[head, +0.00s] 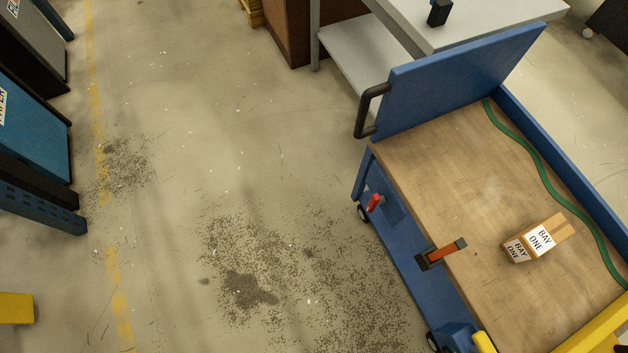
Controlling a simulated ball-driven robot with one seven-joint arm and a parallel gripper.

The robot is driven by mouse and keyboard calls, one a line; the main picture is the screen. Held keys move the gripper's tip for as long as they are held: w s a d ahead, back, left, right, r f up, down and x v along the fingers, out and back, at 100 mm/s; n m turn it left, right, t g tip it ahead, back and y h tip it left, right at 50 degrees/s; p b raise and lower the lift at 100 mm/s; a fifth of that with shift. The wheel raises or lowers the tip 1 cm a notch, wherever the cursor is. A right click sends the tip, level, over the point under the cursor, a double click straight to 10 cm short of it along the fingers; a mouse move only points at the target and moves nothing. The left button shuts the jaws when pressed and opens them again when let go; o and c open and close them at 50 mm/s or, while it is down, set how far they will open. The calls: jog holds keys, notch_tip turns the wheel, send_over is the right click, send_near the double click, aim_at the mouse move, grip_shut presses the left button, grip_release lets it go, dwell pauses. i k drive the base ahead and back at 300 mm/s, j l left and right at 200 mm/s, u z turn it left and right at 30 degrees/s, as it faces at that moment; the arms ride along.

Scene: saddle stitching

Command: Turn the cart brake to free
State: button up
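The blue cart (390,237) stands at the right of the head view, with a wooden deck (455,190) and a black push handle (370,108) at its far end. A small red lever (375,202) sits on the cart's left side, near the far wheel. A longer orange-red handle (446,252) in a dark bracket stands at the deck's left edge. I cannot tell for sure which of the two is the brake, nor read its setting. My gripper is not in view.
A cardboard box (540,238) marked BAY ONE and a green strap (545,175) lie on the deck. A grey table (470,22) stands behind the cart. Blue and dark units (30,120) line the left. The floor (220,170) between is open, with dark stains.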

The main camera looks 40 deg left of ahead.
aim_at(375, 200)
jog(key=k+u, duration=0.25)
jog(key=k+j+u, duration=0.1)
jog(key=u, duration=0.15)
jog(key=i+j+u, duration=0.2)
jog(key=i+j, duration=0.25)
jog(key=i, duration=0.2)
